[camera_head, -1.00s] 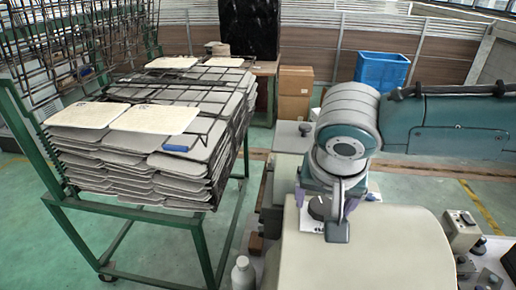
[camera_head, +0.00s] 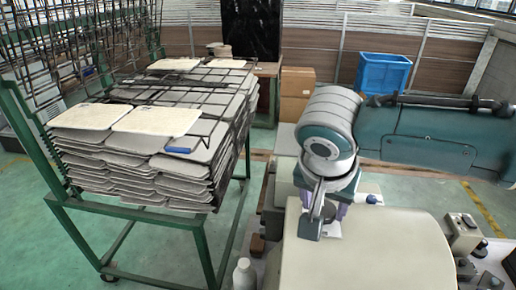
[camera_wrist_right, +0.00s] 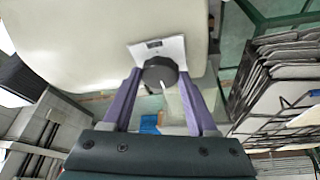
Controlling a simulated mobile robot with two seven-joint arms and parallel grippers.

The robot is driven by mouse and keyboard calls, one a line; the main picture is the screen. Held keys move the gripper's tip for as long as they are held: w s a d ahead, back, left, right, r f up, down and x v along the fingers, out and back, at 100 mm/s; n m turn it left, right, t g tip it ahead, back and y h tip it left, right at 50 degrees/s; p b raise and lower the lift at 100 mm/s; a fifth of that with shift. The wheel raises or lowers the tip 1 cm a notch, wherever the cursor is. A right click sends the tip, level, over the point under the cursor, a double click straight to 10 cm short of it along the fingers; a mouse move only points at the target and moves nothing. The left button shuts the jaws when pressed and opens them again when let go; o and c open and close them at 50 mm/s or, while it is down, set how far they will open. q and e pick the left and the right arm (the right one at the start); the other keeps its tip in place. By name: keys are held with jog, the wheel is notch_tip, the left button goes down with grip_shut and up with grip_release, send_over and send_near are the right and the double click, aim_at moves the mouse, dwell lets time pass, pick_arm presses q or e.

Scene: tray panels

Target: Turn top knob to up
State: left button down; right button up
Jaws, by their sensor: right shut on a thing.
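A dark round knob (camera_wrist_right: 160,72) with a white mark on its lower edge sits on a white label plate (camera_wrist_right: 166,47) in the right wrist view. In the head view the knob (camera_head: 329,211) is mostly hidden by my gripper. My right gripper (camera_head: 321,207) is at the knob, with its purple fingers on either side; it also shows in the right wrist view (camera_wrist_right: 160,82). It is shut on the knob. The knob is on the edge of a pale rounded machine body (camera_head: 365,250). My left gripper is in neither view.
A white bottle (camera_head: 244,275) is by the machine's front left. A control box (camera_head: 461,231) is at the right. Cardboard boxes (camera_head: 296,90) and a blue bin (camera_head: 383,72) stand behind.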

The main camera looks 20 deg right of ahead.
jog(key=shift+m, duration=0.4)
jog(key=o, duration=1.4)
jog(key=b+v, duration=0.1)
jog(key=v, duration=0.9)
jog(key=shift+w+a, duration=0.1)
jog(key=shift+w, duration=0.05)
